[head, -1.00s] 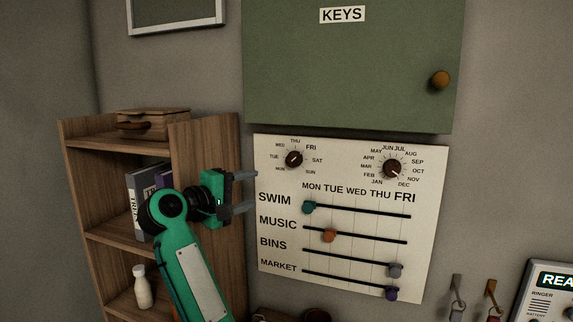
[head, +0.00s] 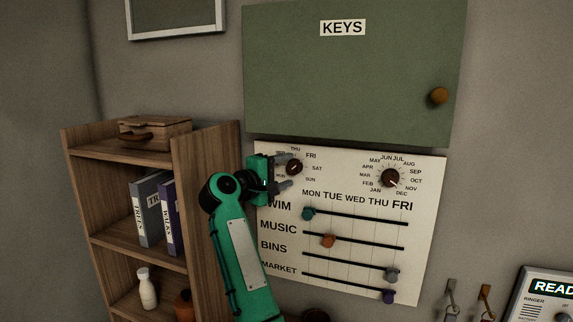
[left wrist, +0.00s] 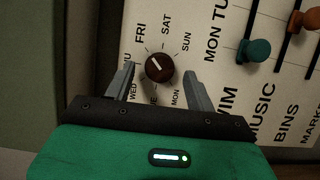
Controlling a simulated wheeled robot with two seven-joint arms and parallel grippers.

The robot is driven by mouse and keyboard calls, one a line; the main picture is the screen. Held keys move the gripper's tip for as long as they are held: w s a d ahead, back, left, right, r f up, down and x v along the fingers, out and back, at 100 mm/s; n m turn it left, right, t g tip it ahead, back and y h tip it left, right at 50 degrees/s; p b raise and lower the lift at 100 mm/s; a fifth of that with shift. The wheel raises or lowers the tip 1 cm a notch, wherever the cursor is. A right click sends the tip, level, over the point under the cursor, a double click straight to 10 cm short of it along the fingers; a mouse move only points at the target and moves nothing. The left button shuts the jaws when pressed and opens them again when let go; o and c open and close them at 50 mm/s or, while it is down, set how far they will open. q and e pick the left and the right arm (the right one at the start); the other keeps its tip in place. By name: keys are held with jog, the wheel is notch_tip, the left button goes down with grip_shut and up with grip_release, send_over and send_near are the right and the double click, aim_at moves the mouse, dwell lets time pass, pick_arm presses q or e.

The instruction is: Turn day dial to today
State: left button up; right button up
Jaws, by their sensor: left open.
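The day dial (head: 294,167) is a dark brown round knob at the top left of the white planner board (head: 430,225), ringed by day names. In the left wrist view the dial (left wrist: 159,67) has a white mark slanting up-left, roughly toward FRI; the exact setting is hard to tell. FRI is printed larger than the other names around the dial. My left gripper (head: 284,174) is open at the dial. In the left wrist view its fingers (left wrist: 159,78) stand on either side of the dial, with gaps showing. It hides some day names at left. My right gripper is out of view.
A second dial (head: 390,178) with month names sits to the right. Below are slider tracks with coloured knobs, including a teal one (head: 309,214). A green key cabinet (head: 350,90) hangs close above. A wooden shelf (head: 205,200) stands at the left.

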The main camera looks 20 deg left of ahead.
pick_arm(q)
jog(key=shift+w+d, duration=0.25)
jog(key=shift+w, duration=0.25)
jog(key=c, duration=0.9)
jog(key=shift+c, duration=0.2)
jog(key=shift+m, duration=0.3)
